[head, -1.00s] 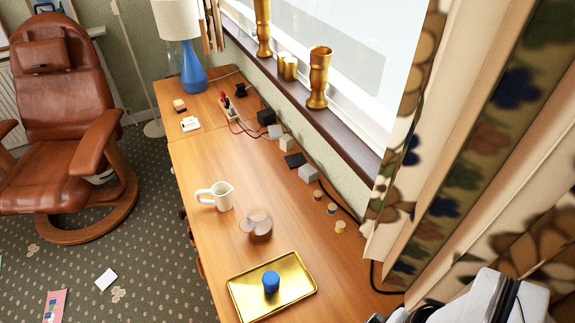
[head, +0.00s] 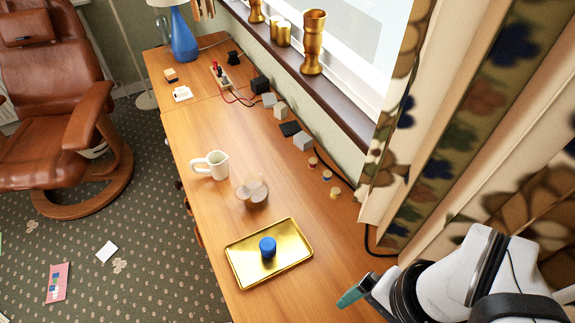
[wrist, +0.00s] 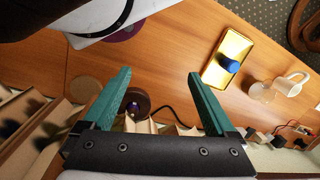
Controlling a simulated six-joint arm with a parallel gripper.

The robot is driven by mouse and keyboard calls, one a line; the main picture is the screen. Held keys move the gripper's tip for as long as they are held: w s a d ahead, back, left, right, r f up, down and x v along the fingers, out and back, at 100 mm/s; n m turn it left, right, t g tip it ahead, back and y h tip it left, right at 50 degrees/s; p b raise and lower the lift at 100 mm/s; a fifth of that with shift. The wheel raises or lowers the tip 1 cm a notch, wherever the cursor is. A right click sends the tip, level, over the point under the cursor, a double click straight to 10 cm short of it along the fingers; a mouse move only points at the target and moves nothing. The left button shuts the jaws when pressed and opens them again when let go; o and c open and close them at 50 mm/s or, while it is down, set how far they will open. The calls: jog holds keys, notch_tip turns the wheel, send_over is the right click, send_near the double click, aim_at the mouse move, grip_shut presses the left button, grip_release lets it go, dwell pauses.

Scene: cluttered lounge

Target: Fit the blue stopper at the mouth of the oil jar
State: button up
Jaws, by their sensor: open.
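The blue stopper (head: 267,246) stands on the gold tray (head: 240,272) on the wooden desk. It also shows on the tray in the wrist view (wrist: 229,65). A see-through round jar with a brownish tint (head: 252,191), likely the oil jar, stands on the desk just behind the tray; in the wrist view it is a pale shape (wrist: 262,91). Its mouth is too small to make out clearly. My gripper is open and empty in the wrist view (wrist: 160,84), its teal fingers wide apart. In the head view one teal fingertip shows at the lower right, right of the tray.
A white pitcher (head: 213,165) stands left of and behind the jar. Several small spools and blocks, a power strip (head: 220,76) and cables line the window side. A blue lamp (head: 183,38) is at the far end. Curtains (head: 450,120) hang at the right.

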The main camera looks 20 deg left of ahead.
jog(key=shift+c, duration=0.8)
jog(key=n+h, duration=0.2)
jog(key=n, duration=1.3)
send_over(268, 244)
notch_tip(268, 244, down, 5)
notch_tip(268, 244, down, 15)
jog(key=shift+f, duration=0.1)
grip_shut()
